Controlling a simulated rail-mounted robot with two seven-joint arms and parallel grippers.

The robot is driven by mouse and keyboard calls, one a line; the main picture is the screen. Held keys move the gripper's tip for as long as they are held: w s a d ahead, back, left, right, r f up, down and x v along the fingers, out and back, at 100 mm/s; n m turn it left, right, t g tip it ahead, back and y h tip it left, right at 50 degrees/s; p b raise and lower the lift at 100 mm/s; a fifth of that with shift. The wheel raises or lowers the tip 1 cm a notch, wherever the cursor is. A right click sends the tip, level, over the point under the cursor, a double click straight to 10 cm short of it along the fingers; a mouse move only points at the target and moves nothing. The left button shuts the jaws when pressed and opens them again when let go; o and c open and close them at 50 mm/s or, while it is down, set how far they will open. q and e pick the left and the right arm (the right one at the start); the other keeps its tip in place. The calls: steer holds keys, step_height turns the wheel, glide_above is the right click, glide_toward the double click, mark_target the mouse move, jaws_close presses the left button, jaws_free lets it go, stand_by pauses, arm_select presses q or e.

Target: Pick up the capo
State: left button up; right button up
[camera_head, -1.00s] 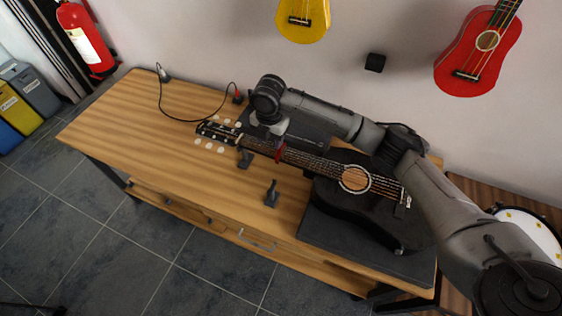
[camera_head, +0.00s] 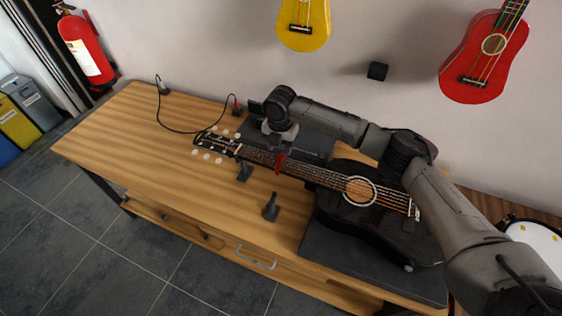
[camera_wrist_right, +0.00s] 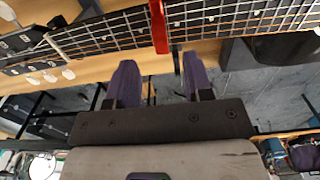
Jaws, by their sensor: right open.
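The capo (camera_head: 279,163) is a red clip sitting across the neck of the black acoustic guitar (camera_head: 335,222), which lies on the table. In the right wrist view the capo (camera_wrist_right: 159,27) is a red bar over the strings, at the top of the picture. My right gripper (camera_head: 277,142) is beside the neck on its wall side, close to the capo. In the right wrist view its two purple fingers (camera_wrist_right: 158,75) are open and empty, with the capo in line with the gap between them. My left gripper is not in view.
The guitar rests on a dark mat (camera_head: 345,262) on the wooden table (camera_head: 130,130). A neck rest (camera_head: 244,172) and a small dark stand (camera_head: 271,207) are near the neck. A black cable (camera_head: 165,125) lies at the back left. Ukuleles hang on the wall. The table's left side is mostly clear.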

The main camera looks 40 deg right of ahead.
mark_target(281, 156)
steer(key=shift+d+f+b, duration=0.1)
steer(key=shift+f+b, duration=0.4)
steer(key=shift+f, duration=2.2)
steer(key=shift+c, duration=0.2)
jaws_close()
